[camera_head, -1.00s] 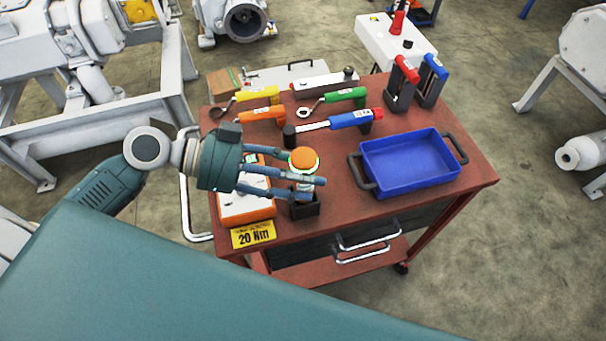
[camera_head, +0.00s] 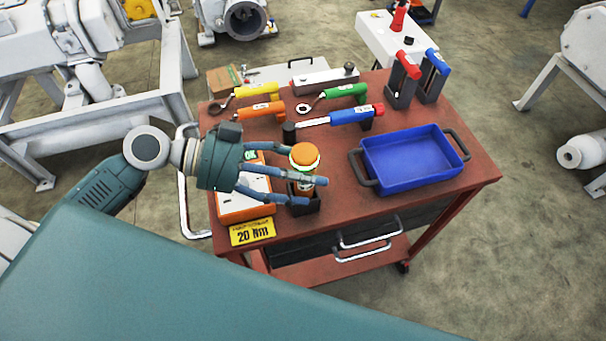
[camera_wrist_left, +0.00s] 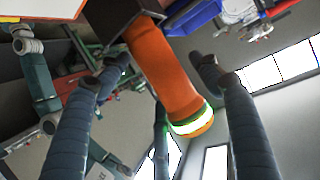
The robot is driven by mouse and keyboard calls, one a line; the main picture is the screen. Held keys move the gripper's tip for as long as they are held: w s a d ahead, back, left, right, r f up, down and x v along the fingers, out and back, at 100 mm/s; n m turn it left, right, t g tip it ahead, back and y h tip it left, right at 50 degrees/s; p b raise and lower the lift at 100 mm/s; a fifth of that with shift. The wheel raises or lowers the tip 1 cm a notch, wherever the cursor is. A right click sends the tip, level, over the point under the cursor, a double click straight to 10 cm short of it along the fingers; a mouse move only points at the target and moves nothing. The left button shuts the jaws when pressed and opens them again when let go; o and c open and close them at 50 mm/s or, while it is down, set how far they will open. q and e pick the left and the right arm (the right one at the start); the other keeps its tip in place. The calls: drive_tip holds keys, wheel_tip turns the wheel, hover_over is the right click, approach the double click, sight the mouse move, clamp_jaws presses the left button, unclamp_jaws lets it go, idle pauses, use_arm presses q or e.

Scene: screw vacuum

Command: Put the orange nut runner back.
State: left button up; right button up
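The orange nut runner (camera_head: 304,154) stands upright in a small black holder (camera_head: 306,207) at the cart's front edge; its lower end is in the holder. It has an orange cap and a green-and-white ring. My left gripper (camera_head: 313,190) reaches in from the left, with its fingers around the nut runner at mid-height. In the left wrist view, the orange body (camera_wrist_left: 165,70) lies between spread fingers with gaps at both sides, and one end is in the dark holder (camera_wrist_left: 118,18). My right gripper is not in view.
The red cart top (camera_head: 335,205) also carries an orange-and-white box (camera_head: 240,205), a yellow "20 Nm" card (camera_head: 252,232), a blue tray (camera_head: 410,160) and several colored wrenches behind. Red and blue tools stand in black holders (camera_head: 400,90) at the back right.

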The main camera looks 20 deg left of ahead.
use_arm(q)
drive_tip(key=shift+r+p, duration=0.7)
drive_tip(key=shift+s+a, duration=0.1)
drive_tip(key=shift+a, duration=0.2)
drive_tip(key=b+v, duration=0.2)
drive_tip(key=v, duration=0.9)
drive_tip(key=shift+s, duration=0.15)
drive_tip(key=shift+a+r, duration=0.1)
drive_tip(key=shift+a, duration=0.05)
